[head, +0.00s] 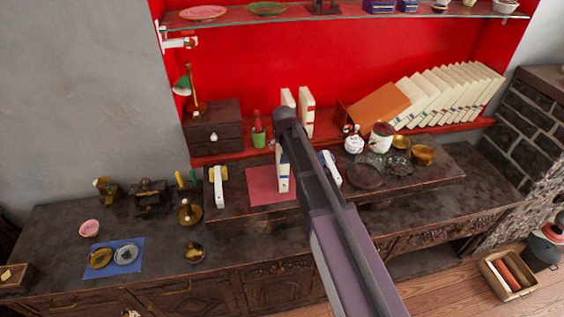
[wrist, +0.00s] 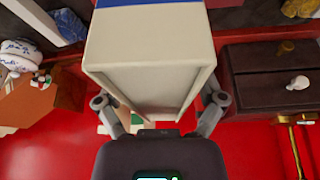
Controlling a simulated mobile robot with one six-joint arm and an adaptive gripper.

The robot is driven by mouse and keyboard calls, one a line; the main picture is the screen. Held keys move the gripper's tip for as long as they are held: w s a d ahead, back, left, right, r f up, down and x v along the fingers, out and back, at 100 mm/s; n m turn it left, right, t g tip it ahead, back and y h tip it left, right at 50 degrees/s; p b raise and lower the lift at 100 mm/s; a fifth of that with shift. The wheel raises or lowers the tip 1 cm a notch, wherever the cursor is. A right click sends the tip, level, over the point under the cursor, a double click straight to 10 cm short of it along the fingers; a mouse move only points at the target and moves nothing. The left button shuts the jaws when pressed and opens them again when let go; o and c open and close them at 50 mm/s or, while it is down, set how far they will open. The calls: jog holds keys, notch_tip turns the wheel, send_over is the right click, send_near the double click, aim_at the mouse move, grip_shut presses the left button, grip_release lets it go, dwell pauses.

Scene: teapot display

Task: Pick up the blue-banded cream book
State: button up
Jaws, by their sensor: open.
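The blue-banded cream book (wrist: 150,62) fills the upper middle of the wrist view, end towards the camera, with the blue band at the top edge. My gripper (wrist: 159,100) is open, with one finger on each side of the book. The fingertips are partly hidden, and I cannot tell whether they touch it. In the head view a cream book with blue marks (head: 284,172) stands upright at the pink-red mat (head: 262,188), partly covered by my arm. My gripper is mostly hidden behind the arm there.
Two cream books (head: 306,110) stand on the red shelf behind. A dark drawer box (head: 213,126) is left; a leaning row of books (head: 450,92) and an orange-brown book (head: 378,104) are right. A white jar (head: 381,137) and glass dishes (head: 366,176) stand right of the mat.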

jog(key=shift+f, duration=0.25)
dwell(0.4)
grip_shut()
dwell(0.4)
